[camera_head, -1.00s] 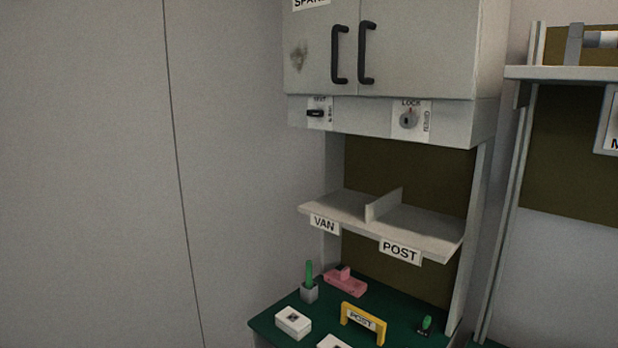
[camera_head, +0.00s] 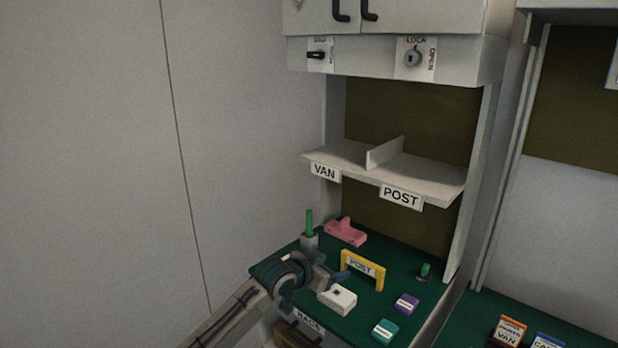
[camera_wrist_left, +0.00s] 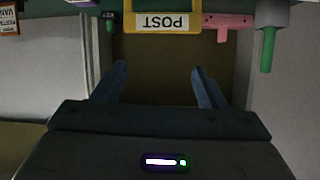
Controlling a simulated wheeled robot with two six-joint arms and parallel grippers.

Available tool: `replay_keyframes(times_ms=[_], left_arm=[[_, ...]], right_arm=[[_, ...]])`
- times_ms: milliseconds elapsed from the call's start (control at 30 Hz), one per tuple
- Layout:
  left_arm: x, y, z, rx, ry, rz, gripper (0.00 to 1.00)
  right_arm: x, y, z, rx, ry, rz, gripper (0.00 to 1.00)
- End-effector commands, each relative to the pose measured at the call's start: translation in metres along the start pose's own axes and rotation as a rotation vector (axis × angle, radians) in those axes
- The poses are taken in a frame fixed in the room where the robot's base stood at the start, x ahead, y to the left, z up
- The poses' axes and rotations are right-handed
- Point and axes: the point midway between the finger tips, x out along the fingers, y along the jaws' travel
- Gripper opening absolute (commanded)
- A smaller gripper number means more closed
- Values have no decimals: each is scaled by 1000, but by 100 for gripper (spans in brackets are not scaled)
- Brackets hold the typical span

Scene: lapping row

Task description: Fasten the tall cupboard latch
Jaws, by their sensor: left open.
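The cupboard doors (camera_head: 420,16) are cut off at the top of the head view. On the panel below them are a black turn handle (camera_head: 317,55) lying level on a white plate with small lettering and, to its right, a round grey dial (camera_head: 412,59) on a plate marked LOCK and OPEN. I cannot tell for sure which is the tall cupboard latch. My left gripper (camera_head: 341,277) is low over the green worktop, well below both, near the yellow POST frame. In the left wrist view its jaws (camera_wrist_left: 160,78) are apart with nothing between them. My right gripper is not in view.
A divided shelf (camera_head: 345,154) marked VAN and POST juts out between panel and worktop (camera_head: 405,265). The worktop holds a yellow POST frame (camera_head: 376,272), a pink block (camera_head: 345,232), a green-handled item (camera_head: 309,226) and small boxes. The left wall is bare.

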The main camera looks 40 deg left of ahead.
Motion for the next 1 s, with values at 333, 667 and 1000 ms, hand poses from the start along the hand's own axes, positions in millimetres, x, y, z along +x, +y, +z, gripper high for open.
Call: replay_keyframes(times_ms=[333,667,1000], left_arm=[[-68,-133,-264,-31,502,-42,65],[-172,-201,-390,-76,797,-68,65],[-158,-205,-420,-85,812,-63,65]], right_arm=[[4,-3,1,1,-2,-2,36],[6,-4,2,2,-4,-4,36],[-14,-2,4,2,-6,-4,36]])
